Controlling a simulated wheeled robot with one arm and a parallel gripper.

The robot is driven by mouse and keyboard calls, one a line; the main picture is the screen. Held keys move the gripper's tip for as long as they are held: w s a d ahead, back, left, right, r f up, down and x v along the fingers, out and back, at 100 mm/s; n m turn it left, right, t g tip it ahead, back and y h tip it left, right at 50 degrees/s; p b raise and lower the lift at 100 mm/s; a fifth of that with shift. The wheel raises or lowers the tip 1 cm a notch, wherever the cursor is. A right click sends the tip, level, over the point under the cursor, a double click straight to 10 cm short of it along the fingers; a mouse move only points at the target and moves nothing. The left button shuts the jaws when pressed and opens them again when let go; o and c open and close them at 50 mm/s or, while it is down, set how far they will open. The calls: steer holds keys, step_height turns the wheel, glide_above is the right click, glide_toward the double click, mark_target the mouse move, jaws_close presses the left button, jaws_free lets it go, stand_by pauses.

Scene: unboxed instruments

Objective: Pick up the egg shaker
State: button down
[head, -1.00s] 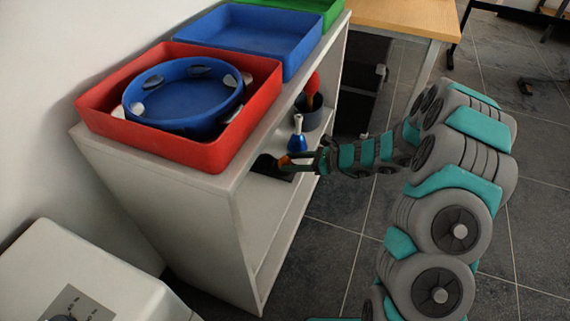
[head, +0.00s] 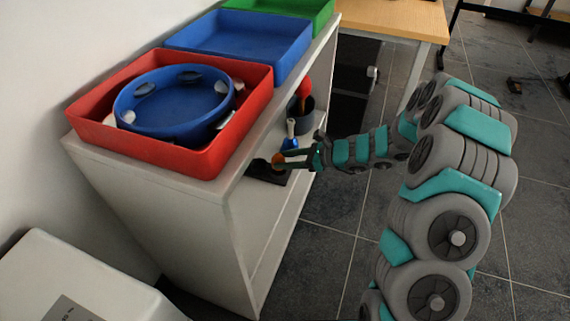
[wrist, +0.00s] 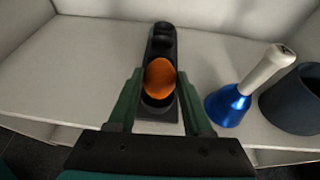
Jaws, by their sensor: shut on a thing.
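The orange egg shaker (wrist: 160,78) is between the two fingers of my gripper (wrist: 160,88) in the wrist view. My gripper is shut on it. The egg is at the near end of a black holder (wrist: 161,46) with round cups, on the white shelf. I cannot tell whether the egg still touches its cup. In the head view my gripper (head: 280,160) reaches into the shelf from the right, and the egg (head: 278,159) shows as a small orange patch at its tips.
A blue handbell (wrist: 230,102) with a pale handle stands just right of my gripper, with a dark cup (wrist: 298,100) beyond it. A red tray (head: 222,150) with a blue tambourine (head: 175,98) and a blue tray (head: 243,38) are on the top board above.

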steer(key=s+d+r, duration=0.1)
steer(key=s+d, duration=0.1)
steer(key=s, duration=0.6)
steer(key=s+d+r, duration=0.1)
steer(key=s+d, duration=0.1)
steer(key=s, duration=0.5)
steer(key=w+d+r+m+t+h+p, duration=0.1)
steer(key=w+d+r+m+t, duration=0.25)
steer(key=w, duration=0.25)
steer(key=w+d+r+m+t+h+p, duration=0.1)
steer(key=w+d+r+m+t+h, duration=0.1)
steer(key=w+r, duration=0.4)
steer(key=w+d+r+m+t+h+p, duration=0.1)
steer(key=w+d+r+m+h, duration=0.2)
steer(key=r, duration=0.4)
steer(key=w+d+r+m+t+h+p, duration=0.1)
steer(key=w+d+r+m+t+h, duration=0.1)
steer(key=w+r, duration=0.4)
steer(key=shift+d+r+m+h, duration=0.4)
steer(key=shift+d+r+m, duration=0.05)
steer(key=shift+r, duration=0.05)
